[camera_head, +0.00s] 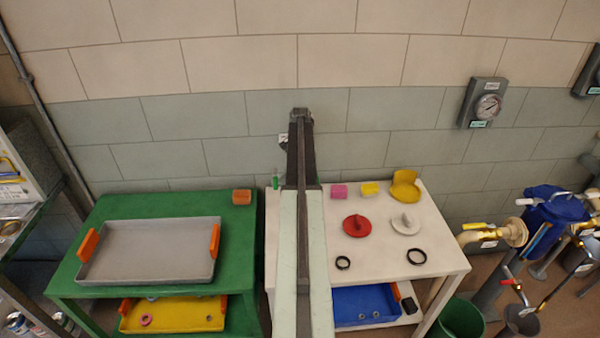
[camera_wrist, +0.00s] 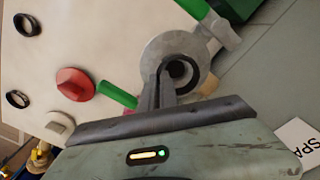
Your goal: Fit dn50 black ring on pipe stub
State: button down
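Two thin black rings lie on the white table in the head view, a smaller one (camera_head: 343,263) and a larger one (camera_head: 417,257) to its right. Both show in the wrist view, at upper left (camera_wrist: 25,25) and below that (camera_wrist: 17,98). My gripper (camera_wrist: 161,72) points at a grey round flange-like body (camera_wrist: 150,55) with a dark round centre. I cannot tell whether this is the pipe stub, or whether the dark round is an opening or a ring. My fingertips overlap its edge in the picture; contact, finger gap and any hold are unclear. In the head view, my arm hides this body.
A red knobbed disc (camera_head: 357,226) and a white one (camera_head: 405,224) stand on the white table (camera_head: 445,262). Pink and yellow blocks and a yellow holder (camera_head: 405,186) are behind. A green table (camera_head: 90,240) with a grey tray (camera_head: 150,252) stands left; valves stand right.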

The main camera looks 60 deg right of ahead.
jog(key=shift+f, duration=0.1)
dwell(0.4)
jog(key=shift+f, duration=0.15)
jog(key=shift+f+b, duration=0.65)
jog(key=shift+b, duration=0.3)
dwell(1.1)
jog(key=shift+s+a, duration=0.1)
jog(key=c, duration=1.5)
grip_release()
jog(key=shift+c, duration=0.2)
